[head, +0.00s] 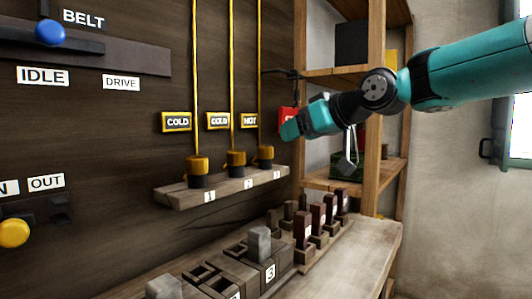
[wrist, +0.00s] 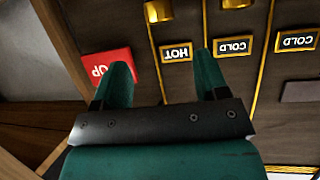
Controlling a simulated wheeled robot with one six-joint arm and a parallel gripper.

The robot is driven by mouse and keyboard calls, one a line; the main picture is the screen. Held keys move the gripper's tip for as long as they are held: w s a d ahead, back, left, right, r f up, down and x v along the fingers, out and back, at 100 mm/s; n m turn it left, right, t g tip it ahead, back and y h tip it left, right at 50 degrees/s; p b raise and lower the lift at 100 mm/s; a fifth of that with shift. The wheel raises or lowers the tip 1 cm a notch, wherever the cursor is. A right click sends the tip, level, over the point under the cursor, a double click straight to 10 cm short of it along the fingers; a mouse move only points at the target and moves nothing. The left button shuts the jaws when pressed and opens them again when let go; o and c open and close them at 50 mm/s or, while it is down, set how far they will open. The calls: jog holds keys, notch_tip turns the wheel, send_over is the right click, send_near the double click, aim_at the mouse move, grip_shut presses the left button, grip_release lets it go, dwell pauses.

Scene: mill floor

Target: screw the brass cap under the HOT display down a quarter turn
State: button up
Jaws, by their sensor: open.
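The HOT display (head: 249,121) is the rightmost of three yellow-framed displays on the dark panel. Its brass cap (head: 264,153) sits on a dark base at the end of the wooden ledge, at label 3. My gripper (head: 290,130) is up and to the right of that cap, apart from it. In the wrist view, which is upside down, my gripper (wrist: 162,62) is open and empty. There the HOT display (wrist: 177,52) lies between the fingertips, and the brass cap (wrist: 157,10) is beyond them at the top edge.
Two more brass caps (head: 198,165) (head: 236,158) stand left on the same ledge (head: 230,190), under COLD displays. A red sign (wrist: 107,70) is close to one finger, partly hidden. A wooden shelf (head: 340,75) stands right. Below, a bench (head: 360,240) holds several blocks.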

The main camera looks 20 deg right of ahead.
aim_at(265, 147)
jog(key=x, duration=1.1)
jog(key=shift+w+a+f, duration=0.1)
jog(key=shift+w+f, duration=0.1)
jog(key=shift+w, duration=0.05)
jog(key=c, duration=0.9)
jog(key=shift+m+h+b, duration=0.4)
jog(key=m+t+h, duration=0.1)
jog(key=m+h, duration=0.1)
jog(key=h, duration=0.1)
jog(key=shift+a+m, duration=0.15)
jog(key=shift+m, duration=0.15)
jog(key=shift+m+h+p, duration=0.6)
jog(key=shift+m+h, duration=1.3)
jog(key=shift+h, duration=0.6)
